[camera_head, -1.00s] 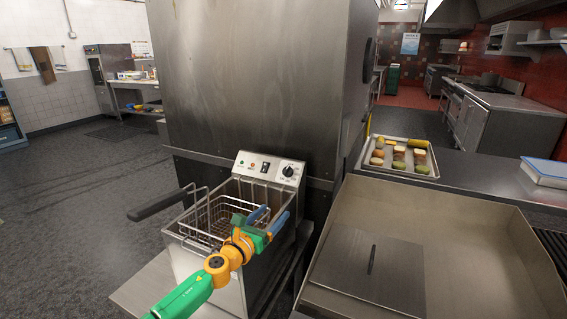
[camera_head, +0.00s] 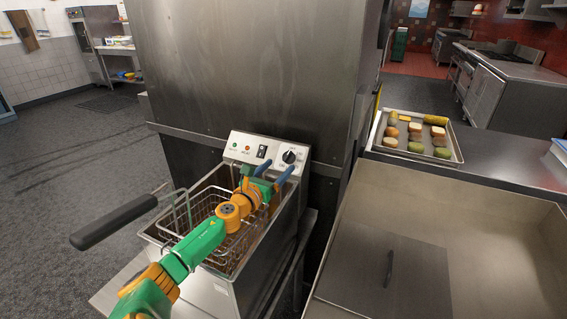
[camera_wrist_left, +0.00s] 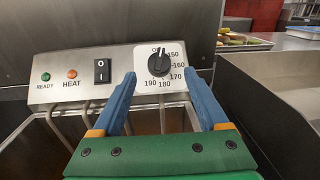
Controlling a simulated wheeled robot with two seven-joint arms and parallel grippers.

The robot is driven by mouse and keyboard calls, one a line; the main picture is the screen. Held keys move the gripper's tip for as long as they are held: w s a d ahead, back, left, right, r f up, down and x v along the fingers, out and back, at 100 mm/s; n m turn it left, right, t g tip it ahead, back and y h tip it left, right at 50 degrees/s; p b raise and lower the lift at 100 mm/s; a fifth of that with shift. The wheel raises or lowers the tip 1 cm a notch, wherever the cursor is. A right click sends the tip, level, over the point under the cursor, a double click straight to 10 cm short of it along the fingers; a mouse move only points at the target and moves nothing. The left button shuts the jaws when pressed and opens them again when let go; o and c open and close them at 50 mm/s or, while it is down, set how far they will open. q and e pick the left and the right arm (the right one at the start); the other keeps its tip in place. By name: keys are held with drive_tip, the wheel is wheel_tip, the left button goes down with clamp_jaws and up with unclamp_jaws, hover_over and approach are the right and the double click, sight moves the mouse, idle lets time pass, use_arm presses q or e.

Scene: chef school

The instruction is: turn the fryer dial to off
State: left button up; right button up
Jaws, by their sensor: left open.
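The fryer (camera_head: 222,290) stands on a metal stand with a wire basket in it. Its back panel carries the black round dial (camera_head: 289,156) on a white scale. In the left wrist view the dial (camera_wrist_left: 159,64) shows large, with marks from 150 to 190; its pointer line is up, near the mark at the top. My left gripper (camera_head: 274,172) is open over the basket, its blue fingers pointing at the panel. In the left wrist view the dial lies ahead of and between the fingertips, and I see no contact. My right gripper is not in view.
The panel also has a black rocker switch (camera_wrist_left: 103,71), an orange heat light and a green ready light. The basket's black handle (camera_head: 112,222) sticks out left. A tall steel cabinet (camera_head: 240,70) stands behind. A tray of food (camera_head: 377,148) lies on the right counter.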

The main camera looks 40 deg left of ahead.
sight(286, 160)
use_arm(q)
drive_tip(key=x, duration=0.2)
drive_tip(key=b+x, duration=0.1)
drive_tip(key=x, duration=0.1)
drive_tip(key=shift+w+a+f, duration=0.1)
drive_tip(key=shift+w+f, duration=0.05)
drive_tip(key=shift+f, duration=0.1)
drive_tip(key=shift+r, duration=0.1)
clamp_jaws()
drive_tip(key=shift+r+n+y+p, duration=0.2)
drive_tip(key=shift+n+y+p, duration=0.25)
drive_tip(key=shift+n, duration=0.25)
drive_tip(key=shift+w+d+n+g+y+p, duration=0.1)
drive_tip(key=shift+d+n+g+y+p, duration=0.35)
drive_tip(key=shift+n, duration=0.45)
drive_tip(key=shift+a+n+y, duration=0.1)
drive_tip(key=shift+n+y, duration=0.5)
drive_tip(key=shift+f, duration=0.2)
